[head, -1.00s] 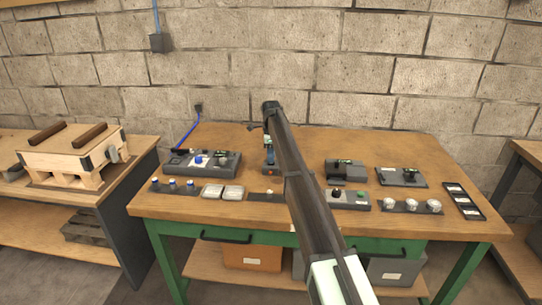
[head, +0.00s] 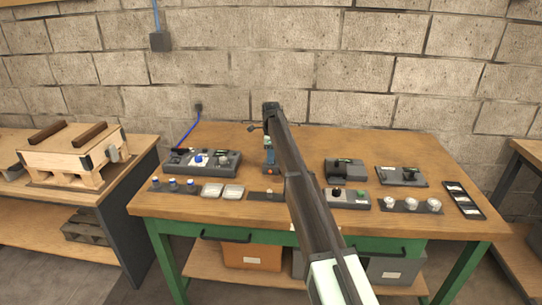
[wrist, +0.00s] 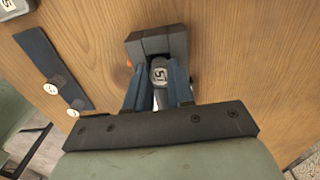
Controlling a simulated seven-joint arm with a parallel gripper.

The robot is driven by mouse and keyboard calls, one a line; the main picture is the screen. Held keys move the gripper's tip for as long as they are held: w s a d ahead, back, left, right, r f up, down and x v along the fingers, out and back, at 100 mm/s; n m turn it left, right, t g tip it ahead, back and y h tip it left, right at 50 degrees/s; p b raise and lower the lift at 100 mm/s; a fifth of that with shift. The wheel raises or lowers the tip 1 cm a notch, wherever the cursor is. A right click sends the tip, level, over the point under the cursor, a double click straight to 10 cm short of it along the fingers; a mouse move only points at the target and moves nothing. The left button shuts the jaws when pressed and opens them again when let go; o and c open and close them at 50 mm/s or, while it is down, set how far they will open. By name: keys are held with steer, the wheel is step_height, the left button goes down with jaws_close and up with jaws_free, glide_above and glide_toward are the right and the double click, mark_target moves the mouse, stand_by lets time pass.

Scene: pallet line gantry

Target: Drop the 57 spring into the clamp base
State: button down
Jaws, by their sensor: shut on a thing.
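My gripper (wrist: 158,90) has its two blue fingers closed around a small round-topped piece, the 57 spring (wrist: 160,74). Its pale top has a dark number that looks like 57, turned in the wrist view. The dark grey clamp base (wrist: 145,46) is right at the fingertips, with an orange spot on its side. I cannot tell whether the spring is inside the base or just over it. In the head view my gripper (head: 269,150) points down at the base (head: 270,170), near the middle of the bench; my arm hides part of that area.
A dark strip (wrist: 43,57) with two round numbered pieces lies beside the base. The wooden bench behind is clear.

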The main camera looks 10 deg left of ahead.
steer(key=shift+f, duration=0.4)
steer(key=c, duration=0.9)
jaws_free()
steer(key=shift+o, duration=0.4)
steer(key=o, duration=0.4)
steer(key=shift+r, duration=0.1)
steer(key=shift+r, duration=3.4)
